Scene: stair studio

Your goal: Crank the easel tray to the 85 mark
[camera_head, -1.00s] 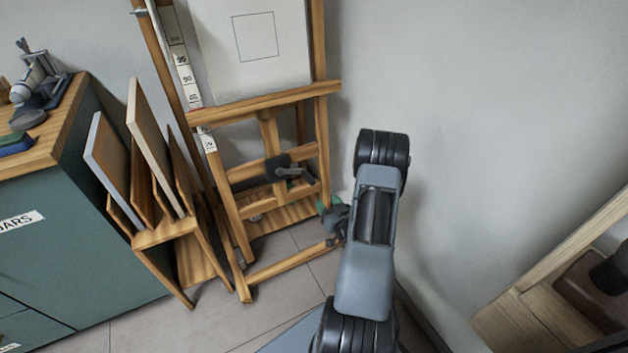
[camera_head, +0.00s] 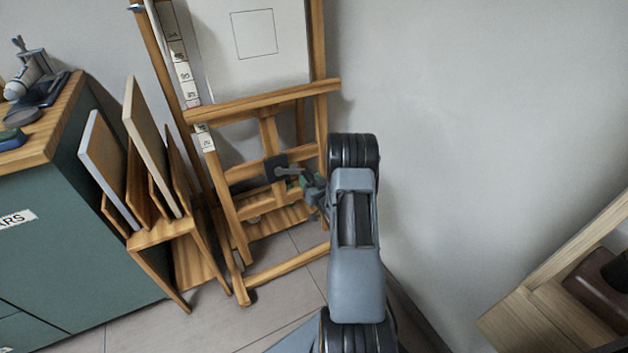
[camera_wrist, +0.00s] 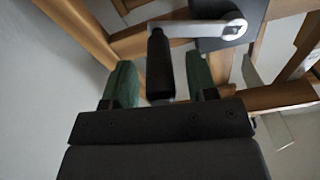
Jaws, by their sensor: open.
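The wooden easel stands against the wall in the head view, with its tray (camera_head: 262,101) as a crossbar under a white canvas (camera_head: 255,50). A numbered scale strip (camera_head: 183,72) runs along its left post; the exact reading at the tray is too small to tell. The crank's dark box (camera_head: 275,169) sits on the lower frame, its grey arm (camera_wrist: 200,29) ending in a black handle (camera_wrist: 159,65). My gripper (camera_wrist: 160,82) has green fingers, open, one on each side of the handle. In the head view my gripper (camera_head: 308,186) is at the crank, partly hidden by my arm.
A rack with boards (camera_head: 152,150) stands left of the easel, beside a green cabinet (camera_head: 60,220) with tools on top. A wooden shelf unit (camera_head: 545,290) is at the lower right. Bare wall fills the right side.

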